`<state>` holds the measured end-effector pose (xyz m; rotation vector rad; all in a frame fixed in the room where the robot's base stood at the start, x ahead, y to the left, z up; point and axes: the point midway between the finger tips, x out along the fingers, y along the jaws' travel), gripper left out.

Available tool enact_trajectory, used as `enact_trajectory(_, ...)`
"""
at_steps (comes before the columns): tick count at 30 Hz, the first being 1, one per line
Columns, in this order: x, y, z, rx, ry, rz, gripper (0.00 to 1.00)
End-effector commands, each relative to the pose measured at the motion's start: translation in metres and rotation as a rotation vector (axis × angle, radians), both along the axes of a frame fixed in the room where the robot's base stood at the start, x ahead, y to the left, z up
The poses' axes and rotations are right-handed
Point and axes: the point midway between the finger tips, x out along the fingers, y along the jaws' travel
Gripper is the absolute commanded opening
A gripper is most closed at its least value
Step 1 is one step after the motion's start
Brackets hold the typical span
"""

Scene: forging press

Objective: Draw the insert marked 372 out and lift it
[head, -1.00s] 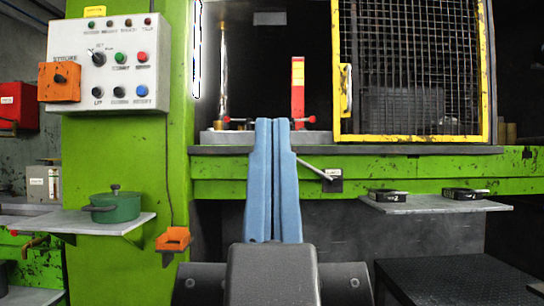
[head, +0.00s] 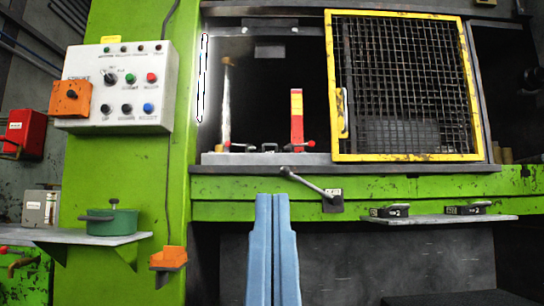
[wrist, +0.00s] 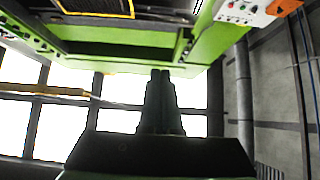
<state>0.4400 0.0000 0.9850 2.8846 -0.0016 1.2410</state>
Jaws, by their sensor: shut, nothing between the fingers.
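My gripper (head: 272,196) is shut and empty, its two blue fingers side by side and pointing up, in front of the green press beam. It also shows in the wrist view (wrist: 161,72), dark against bright windows. Two dark inserts, a left one (head: 388,211) and a right one (head: 466,209), lie on a grey shelf (head: 440,220) right of my gripper. Their pale labels are too small to read, so I cannot tell which is 372. In the press opening, a grey block (head: 240,158) has dark handle-like shapes (head: 270,147) and red-ended levers (head: 227,145) at its top; no number shows there.
A yellow-framed mesh guard (head: 400,85) covers the right of the opening; the left is uncovered. A lever (head: 308,184) sticks out of the beam above my fingers. A red upright post (head: 297,118) stands inside. A control panel (head: 118,88) and a green pot (head: 112,221) are left.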

Motion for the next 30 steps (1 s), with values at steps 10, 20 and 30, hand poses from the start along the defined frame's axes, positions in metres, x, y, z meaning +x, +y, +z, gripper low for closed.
enact_trajectory(10, 0.000, 0.000, 0.006, 0.000, 0.000, 0.000, 0.27)
enact_trajectory(20, 0.000, 0.000, 0.080, 0.000, 0.000, 0.000, 0.27)
enact_trajectory(30, 0.000, 0.000, 0.198, 0.000, 0.000, 0.001, 0.27)
